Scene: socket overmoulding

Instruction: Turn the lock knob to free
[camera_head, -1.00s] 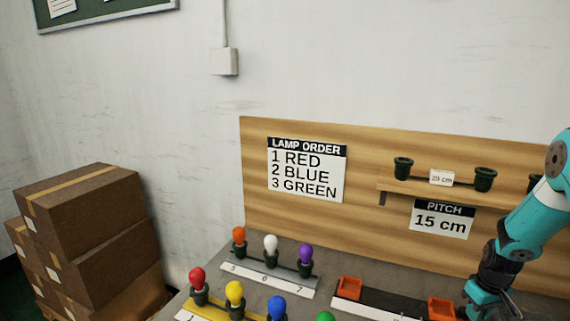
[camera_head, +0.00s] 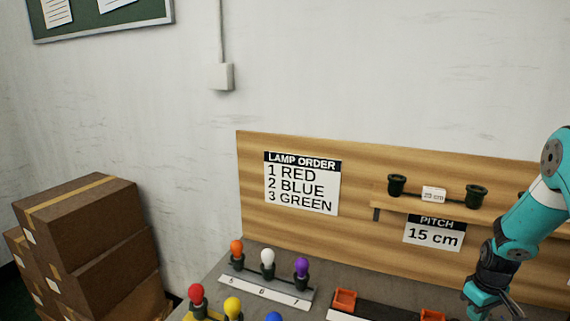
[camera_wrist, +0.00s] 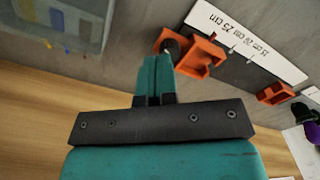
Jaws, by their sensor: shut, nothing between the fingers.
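My gripper (camera_wrist: 155,62) is shut and empty in the wrist view, its teal fingers pressed together. Just beyond the fingertips is a dark round part (camera_wrist: 172,43) that looks like the lock knob. It sits at an orange holder (camera_wrist: 202,57) on a slotted dark rail and is partly hidden. I cannot tell whether the fingertips touch it, or which way it is turned. A second orange holder (camera_wrist: 275,93) is farther along the rail. In the head view the orange holders (camera_head: 345,299) show at the bottom, and my gripper's tips are cut off.
A white scale strip (camera_wrist: 245,40) marked 15, 20 and 25 cm runs beside the rail. Coloured lamps (camera_head: 268,258) stand in sockets to the left. A pitch sign (camera_head: 434,234) reads 15 cm. A clear bin (camera_wrist: 62,20) is at the wrist view's upper left.

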